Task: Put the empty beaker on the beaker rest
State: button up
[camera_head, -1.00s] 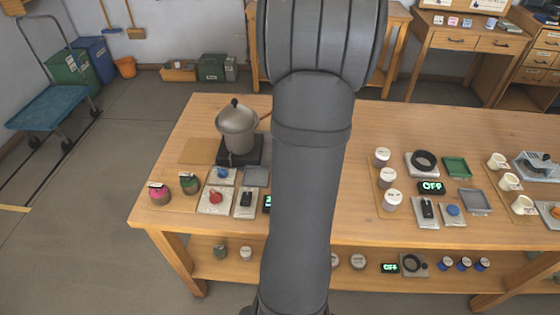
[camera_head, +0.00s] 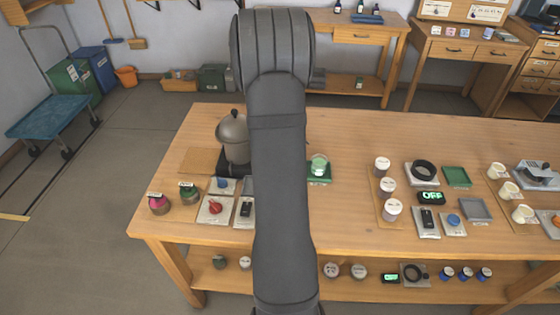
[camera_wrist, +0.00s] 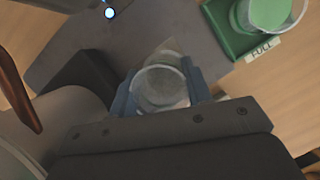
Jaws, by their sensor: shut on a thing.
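In the wrist view, my gripper (camera_wrist: 162,98) is shut on a clear glass beaker (camera_wrist: 160,86) held between its blue-grey fingers. The beaker shows no coloured liquid. A flat grey surface (camera_wrist: 85,48) lies behind and beyond it; I cannot tell whether this is the beaker rest, or whether the beaker touches it. In the head view my arm hides the gripper and the beaker. A second beaker with green liquid (camera_head: 319,162) stands in a green tray (camera_head: 325,180), right of my arm; a "FULL" label (camera_wrist: 263,48) shows on that tray in the wrist view.
The grey kettle-like pot (camera_head: 232,130) stands close left of my arm; its rounded body (camera_wrist: 65,120) is beside the gripper in the wrist view. Bare table lies right of the green tray.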

jog(key=shift+f, duration=1.35)
jog(key=shift+f, duration=0.15)
jog(key=o, duration=1)
jog(key=v, duration=1.2)
